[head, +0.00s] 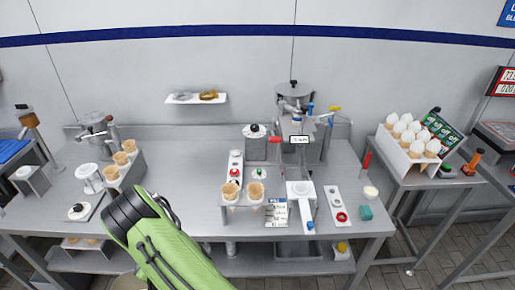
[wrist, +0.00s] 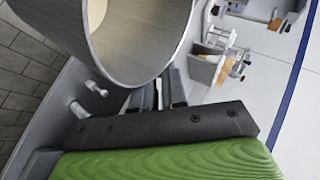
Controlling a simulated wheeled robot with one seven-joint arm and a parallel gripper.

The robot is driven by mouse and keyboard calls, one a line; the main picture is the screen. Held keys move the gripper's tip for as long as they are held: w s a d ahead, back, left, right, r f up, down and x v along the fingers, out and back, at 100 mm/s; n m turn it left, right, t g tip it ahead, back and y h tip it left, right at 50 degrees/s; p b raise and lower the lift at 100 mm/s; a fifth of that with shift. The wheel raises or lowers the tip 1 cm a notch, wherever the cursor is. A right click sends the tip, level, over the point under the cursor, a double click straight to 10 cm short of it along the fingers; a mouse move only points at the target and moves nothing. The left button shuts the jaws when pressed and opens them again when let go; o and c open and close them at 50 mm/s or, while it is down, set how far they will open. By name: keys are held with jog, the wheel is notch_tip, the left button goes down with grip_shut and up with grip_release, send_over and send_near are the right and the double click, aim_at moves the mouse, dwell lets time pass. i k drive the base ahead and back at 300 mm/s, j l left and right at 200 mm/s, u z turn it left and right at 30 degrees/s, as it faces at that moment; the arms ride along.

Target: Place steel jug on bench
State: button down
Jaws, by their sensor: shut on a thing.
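The steel jug (wrist: 140,55) fills the upper left of the wrist view, a brushed grey cylinder with its open mouth and cream interior toward the camera. My gripper (wrist: 166,90) is shut on it, with the dark fingers at the jug's near side. The steel bench (head: 190,172) runs across the head view. In that view my green arm crosses the bench's front edge at left of centre, and my fingers are hidden. I cannot tell the gap between jug and bench.
The bench holds a cone rack (head: 131,163) at left, a cone holder (head: 243,200) in the middle and a steel machine (head: 292,100) at the back. A white tray of filled cones (head: 410,138) stands on the right table. Bare bench lies between the left rack and middle holder.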

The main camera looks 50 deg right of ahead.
aim_at(340, 156)
jog(key=k+l, duration=0.8)
jog(key=l, duration=0.25)
jog(key=k+l+u, duration=0.15)
jog(key=k+l, duration=0.65)
jog(key=l, duration=0.25)
jog(key=k+l, duration=0.8)
jog(key=l, duration=0.15)
jog(key=l+u, duration=0.05)
